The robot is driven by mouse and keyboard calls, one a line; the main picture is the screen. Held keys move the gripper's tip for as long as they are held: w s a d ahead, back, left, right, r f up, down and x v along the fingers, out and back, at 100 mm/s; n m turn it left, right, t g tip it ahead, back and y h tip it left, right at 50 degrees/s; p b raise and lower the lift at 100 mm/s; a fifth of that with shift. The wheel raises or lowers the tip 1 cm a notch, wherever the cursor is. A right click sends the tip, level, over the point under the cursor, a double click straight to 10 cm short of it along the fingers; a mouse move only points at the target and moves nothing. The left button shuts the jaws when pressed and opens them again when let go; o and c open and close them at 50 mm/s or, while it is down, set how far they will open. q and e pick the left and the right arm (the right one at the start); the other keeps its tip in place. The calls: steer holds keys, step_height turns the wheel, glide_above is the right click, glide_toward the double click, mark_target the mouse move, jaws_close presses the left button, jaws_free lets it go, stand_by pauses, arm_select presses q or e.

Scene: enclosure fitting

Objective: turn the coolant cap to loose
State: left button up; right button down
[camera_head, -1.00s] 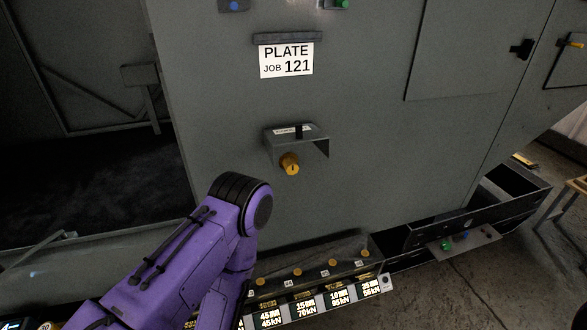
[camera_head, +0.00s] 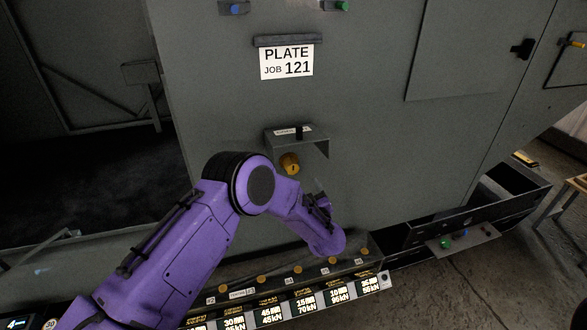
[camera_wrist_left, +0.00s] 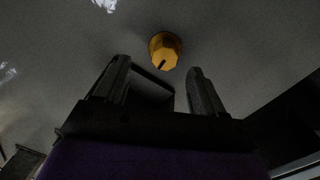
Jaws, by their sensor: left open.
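The coolant cap, which I take to be the yellow knob (camera_head: 289,163), sits on the grey cabinet front under a small bracket. It also shows in the left wrist view (camera_wrist_left: 165,50), with a dark mark on its face. My left gripper (camera_wrist_left: 158,72) is open and empty. In the wrist view the cap appears just beyond the fingertips, roughly between them, and not gripped. In the head view my purple left arm reaches below the cap, and the fingers are small and hard to make out. My right gripper is not in view.
The bracket (camera_head: 319,143) juts out above the cap with a black lever on it. A row of yellow knobs with lit displays (camera_head: 305,303) runs along a ledge below. A "PLATE JOB 121" sign (camera_head: 286,61) hangs above. An open dark drawer (camera_head: 482,209) is at right.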

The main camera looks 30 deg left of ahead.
mark_target(294, 172)
arm_select(q)
steer(key=shift+y, duration=0.5)
steer(key=x, duration=0.3)
steer(key=p+x, duration=0.1)
steer(key=x, duration=0.3)
steer(key=s+a+p+x, duration=0.1)
steer(key=x, duration=0.3)
steer(key=shift+r, duration=0.2)
steer(key=c, duration=1)
